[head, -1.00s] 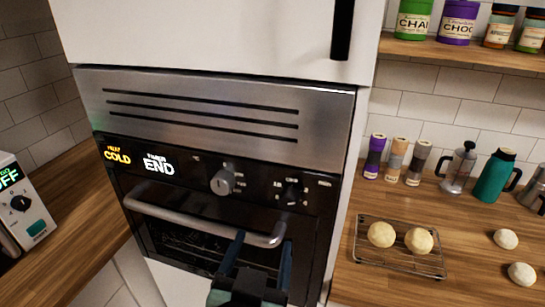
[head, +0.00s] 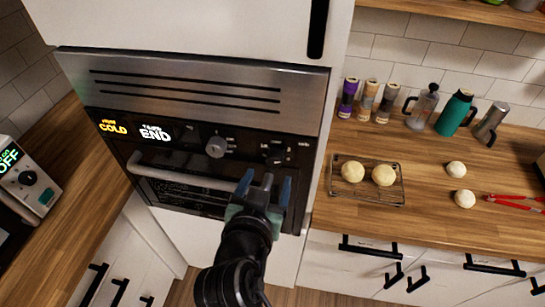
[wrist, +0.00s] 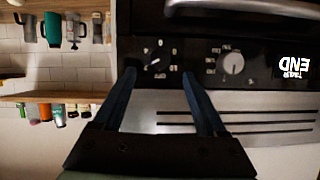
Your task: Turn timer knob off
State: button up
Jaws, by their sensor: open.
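The oven's black panel carries a silver knob (head: 216,147) in the middle and a dark knob (head: 273,152) at the right. I cannot tell from labels which is the timer knob. The lit display (head: 155,133) reads END, with small text above it. My gripper (head: 265,182) is open and empty, just below the dark knob in the head view. In the upside-down wrist view, the dark knob (wrist: 158,58) appears between and beyond the fingertips. The silver knob (wrist: 232,63) is right of them. Contact with either knob cannot be seen.
The oven handle (head: 180,173) runs below the panel, its right end hidden by my gripper. A COLD display (head: 113,127) glows at left. A white appliance (head: 28,185) showing OFF stands on the left counter. The right counter holds a dough rack (head: 350,197).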

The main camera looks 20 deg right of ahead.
aim_at(274, 162)
jog(key=p+x, duration=0.2)
jog(key=x, duration=0.5)
jog(key=shift+w, duration=0.15)
grip_shut()
